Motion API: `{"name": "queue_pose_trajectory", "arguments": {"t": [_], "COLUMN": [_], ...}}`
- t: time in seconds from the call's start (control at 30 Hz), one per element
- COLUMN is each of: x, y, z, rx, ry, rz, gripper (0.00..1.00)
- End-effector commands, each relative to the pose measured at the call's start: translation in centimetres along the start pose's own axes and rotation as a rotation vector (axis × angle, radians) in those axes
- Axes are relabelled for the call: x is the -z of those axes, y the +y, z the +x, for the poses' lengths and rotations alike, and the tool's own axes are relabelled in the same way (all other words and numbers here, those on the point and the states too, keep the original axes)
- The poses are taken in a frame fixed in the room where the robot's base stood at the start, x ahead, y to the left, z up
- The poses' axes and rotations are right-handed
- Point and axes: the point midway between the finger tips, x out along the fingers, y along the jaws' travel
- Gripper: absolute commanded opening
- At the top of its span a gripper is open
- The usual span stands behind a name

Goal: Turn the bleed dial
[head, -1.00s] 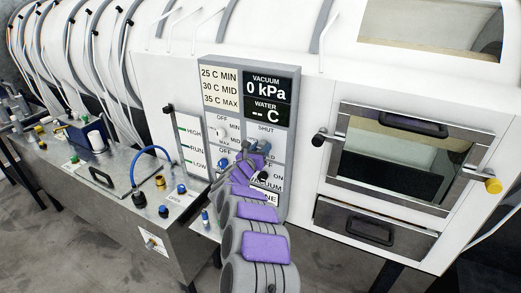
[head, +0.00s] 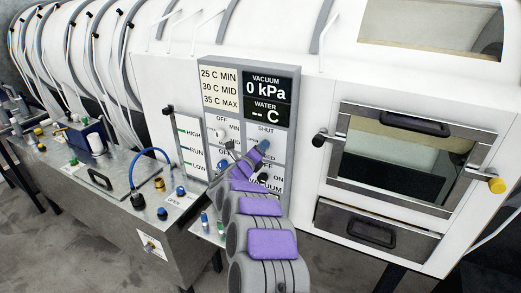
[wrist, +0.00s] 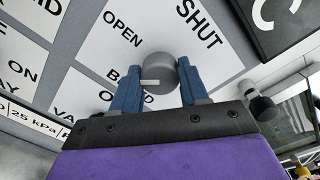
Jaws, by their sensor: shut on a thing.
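The bleed dial (wrist: 162,68) is a round grey knob with a short white mark, seen in the wrist view. The mark lies on the knob's lower left side in that picture. SHUT is printed to its upper right, OPEN to its upper left, and its name below is partly covered. My gripper (wrist: 157,76) has its blue fingers on both sides of the knob and is shut on it. In the head view my gripper (head: 262,147) is at the panel below SHUT, and the knob is largely hidden behind it.
The display (head: 269,88) above reads 0 kPa vacuum and no water temperature. A dark knob (wrist: 264,107) stands right of my gripper in the wrist view. A white temperature dial (head: 220,133) is to the left. A glass-fronted hatch (head: 410,160) with handles is to the right.

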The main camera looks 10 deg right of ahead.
Motion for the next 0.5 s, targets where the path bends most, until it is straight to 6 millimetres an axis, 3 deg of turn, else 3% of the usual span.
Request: {"name": "queue_pose_trajectory", "arguments": {"t": [0.5], "x": [-0.32], "y": [0.17], "z": [-0.08], "rx": [-0.008], "ry": [0.009], "rz": [-0.493], "gripper": [0.14]}}
